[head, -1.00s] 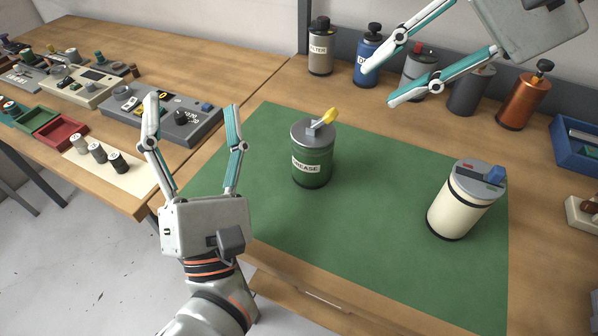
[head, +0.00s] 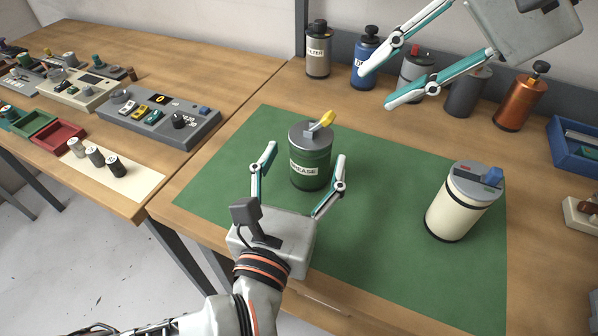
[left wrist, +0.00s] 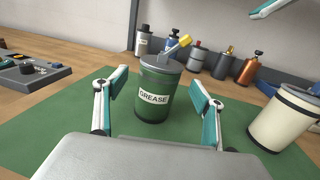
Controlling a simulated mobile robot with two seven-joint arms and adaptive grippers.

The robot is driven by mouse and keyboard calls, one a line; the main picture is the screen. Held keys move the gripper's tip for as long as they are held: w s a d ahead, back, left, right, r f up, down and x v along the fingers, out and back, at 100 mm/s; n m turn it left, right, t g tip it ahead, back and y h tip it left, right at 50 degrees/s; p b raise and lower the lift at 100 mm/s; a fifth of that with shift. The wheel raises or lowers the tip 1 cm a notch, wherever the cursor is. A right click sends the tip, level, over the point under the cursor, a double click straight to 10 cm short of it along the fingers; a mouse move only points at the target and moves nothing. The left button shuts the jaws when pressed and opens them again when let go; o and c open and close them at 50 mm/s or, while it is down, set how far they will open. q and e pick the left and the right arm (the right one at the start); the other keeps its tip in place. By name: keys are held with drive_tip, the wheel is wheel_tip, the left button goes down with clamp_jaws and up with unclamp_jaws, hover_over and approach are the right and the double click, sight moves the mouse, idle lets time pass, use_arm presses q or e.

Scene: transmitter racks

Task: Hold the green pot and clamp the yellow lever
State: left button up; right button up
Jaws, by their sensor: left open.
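The green pot (head: 311,172) stands upright on the green mat, with a grey lid and a white label reading GREASE. It also shows in the left wrist view (left wrist: 158,85). The yellow lever (head: 327,119) sticks up at a slant from the lid, and it shows in the left wrist view (left wrist: 181,44). My left gripper (head: 305,165) is open, low in front of the pot, its two fingers pointing at the pot's left and right sides. My right gripper (head: 374,86) is open and empty, above and to the right of the pot, before the back row.
A cream pot (head: 455,210) with a blue lever stands on the right of the green mat (head: 380,255). Several canisters, one blue (head: 364,68) and one copper (head: 520,102), line the back. A blue bin (head: 577,150) is at the right. Mat between the two pots is clear.

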sight(310, 145)
use_arm(q)
drive_tip(key=shift+x, duration=2.3)
drive_tip(key=c, duration=1.5)
drive_tip(key=shift+c, duration=0.2)
use_arm(e)
clamp_jaws()
drive_tip(key=s+d+f+m+y, duration=0.1)
drive_tip(key=d+f+m, duration=0.1)
drive_tip(key=m, duration=0.6)
drive_tip(key=s+d+f+m+t+y, duration=0.1)
drive_tip(key=d+f+m, duration=0.2)
drive_tip(key=m, duration=0.6)
drive_tip(key=shift+s+d+f+y, duration=0.25)
drive_tip(key=shift+s+d+y, duration=0.05)
drive_tip(key=shift+d, duration=0.6)
